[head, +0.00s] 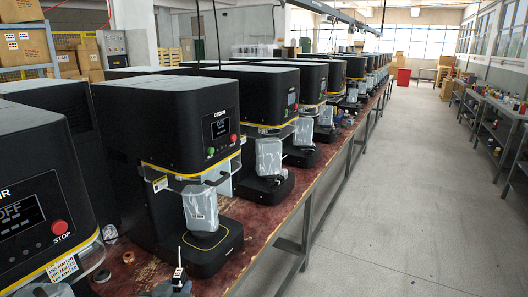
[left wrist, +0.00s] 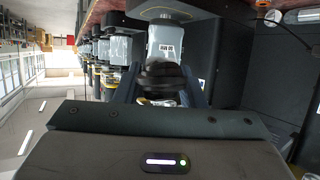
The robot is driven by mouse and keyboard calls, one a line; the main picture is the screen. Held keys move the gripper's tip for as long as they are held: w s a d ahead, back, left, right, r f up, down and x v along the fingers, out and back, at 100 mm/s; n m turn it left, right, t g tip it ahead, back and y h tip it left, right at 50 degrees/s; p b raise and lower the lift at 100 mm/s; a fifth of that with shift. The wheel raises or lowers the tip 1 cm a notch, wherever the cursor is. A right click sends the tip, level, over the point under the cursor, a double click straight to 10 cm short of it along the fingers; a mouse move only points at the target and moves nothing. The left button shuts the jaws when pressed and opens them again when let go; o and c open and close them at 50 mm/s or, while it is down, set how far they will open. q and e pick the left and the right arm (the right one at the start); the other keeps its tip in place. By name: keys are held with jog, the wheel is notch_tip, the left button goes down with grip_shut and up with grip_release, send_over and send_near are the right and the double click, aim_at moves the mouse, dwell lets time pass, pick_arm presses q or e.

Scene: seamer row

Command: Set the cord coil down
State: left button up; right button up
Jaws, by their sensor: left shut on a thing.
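The cord coil is a dark, looped bundle (left wrist: 163,76) between the two blue-grey fingers of my left gripper (left wrist: 162,90) in the left wrist view. The fingers are shut on it from both sides. In the head view my left gripper (head: 168,289) shows only at the bottom edge, over the front of the reddish-brown bench (head: 262,222). A small white tag with a dark code stands up beside it. Most of the coil is hidden or cut off there, and I cannot tell whether it touches the bench. My right gripper is not in view.
A row of black seamer machines (head: 168,120) lines the bench, with grey-wrapped parts (head: 200,208) on their front plates. A dark roll (head: 102,276) and a small ring (head: 128,257) lie left of my gripper. The aisle floor (head: 400,190) at right is clear.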

pick_arm(q)
jog(key=w+d+f+m+h, duration=0.2)
jog(key=w+f+h, duration=0.1)
jog(key=w, duration=0.3)
jog(key=w+d+f+m+g+h, duration=0.1)
jog(key=w+d+f+m+h, duration=0.2)
jog(key=w+f, duration=0.2)
jog(key=shift+w+d+f, duration=0.2)
jog(key=shift+w+f, duration=0.05)
jog(key=shift+w, duration=0.4)
